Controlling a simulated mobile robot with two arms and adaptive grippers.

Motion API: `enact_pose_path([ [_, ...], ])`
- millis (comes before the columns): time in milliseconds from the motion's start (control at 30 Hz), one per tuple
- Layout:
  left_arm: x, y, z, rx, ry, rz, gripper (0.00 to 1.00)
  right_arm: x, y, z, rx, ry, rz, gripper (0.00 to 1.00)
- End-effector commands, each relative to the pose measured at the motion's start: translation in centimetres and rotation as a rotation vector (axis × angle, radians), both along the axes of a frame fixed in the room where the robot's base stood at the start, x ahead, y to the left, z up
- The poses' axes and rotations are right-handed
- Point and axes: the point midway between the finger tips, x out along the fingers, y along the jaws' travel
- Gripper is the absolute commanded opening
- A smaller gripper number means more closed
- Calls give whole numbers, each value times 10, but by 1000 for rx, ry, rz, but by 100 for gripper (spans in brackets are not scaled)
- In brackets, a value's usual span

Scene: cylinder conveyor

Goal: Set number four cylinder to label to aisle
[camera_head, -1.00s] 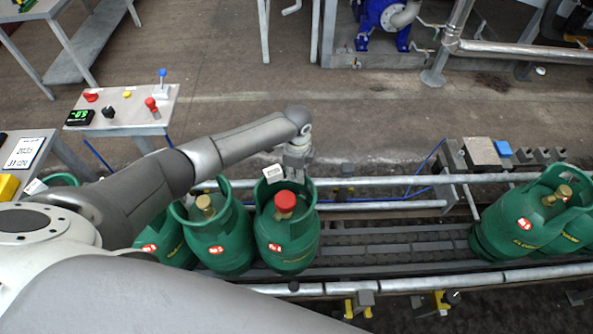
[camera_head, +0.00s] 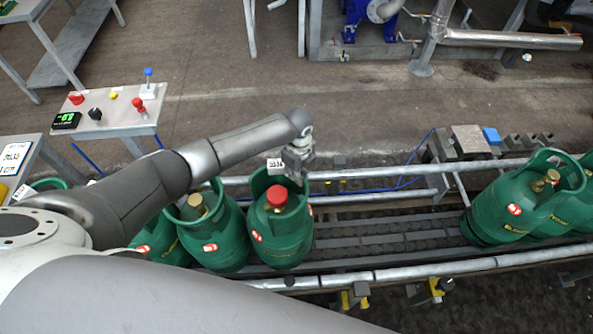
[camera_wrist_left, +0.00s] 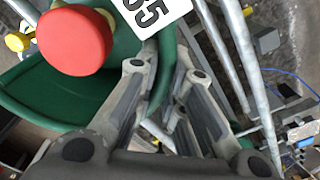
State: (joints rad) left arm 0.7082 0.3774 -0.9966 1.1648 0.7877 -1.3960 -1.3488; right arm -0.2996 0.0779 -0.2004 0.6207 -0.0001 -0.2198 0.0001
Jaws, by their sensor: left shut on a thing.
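A green gas cylinder (camera_head: 284,240) with a red cap (camera_head: 277,196) stands on the conveyor, the rightmost of the left group. A white tag (camera_head: 275,163) sits at its collar; its print is too small to read here. My left gripper (camera_head: 296,178) is at the back right of this collar. In the left wrist view my left gripper (camera_wrist_left: 160,115) is shut on the green collar rim, beside the red cap (camera_wrist_left: 75,40) and a white tag (camera_wrist_left: 150,12) reading "35" in part. My right gripper is not seen.
Green cylinders with brass valves (camera_head: 216,235) stand close on the left, partly behind my arm. More cylinders (camera_head: 510,208) stand at the right end. The conveyor (camera_head: 390,235) between is bare, flanked by rails (camera_head: 410,268). A control panel (camera_head: 113,110) stands at the back left.

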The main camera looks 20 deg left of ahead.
Motion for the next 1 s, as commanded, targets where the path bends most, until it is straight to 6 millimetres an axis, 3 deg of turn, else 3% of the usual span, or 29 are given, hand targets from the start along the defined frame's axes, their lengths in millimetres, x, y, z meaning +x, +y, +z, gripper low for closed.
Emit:
enact_pose_path([
  [700, -7, -2, -4, 3, 16, -38, 0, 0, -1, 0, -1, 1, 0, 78],
  [733, -7, -2, -4, 4, 15, -38, 14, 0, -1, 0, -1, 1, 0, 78],
  [867, -6, -2, -3, 5, 13, -38, 31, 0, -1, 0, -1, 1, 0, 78],
  [1000, -5, -1, -2, 4, 9, -37, 32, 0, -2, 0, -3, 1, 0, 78],
])
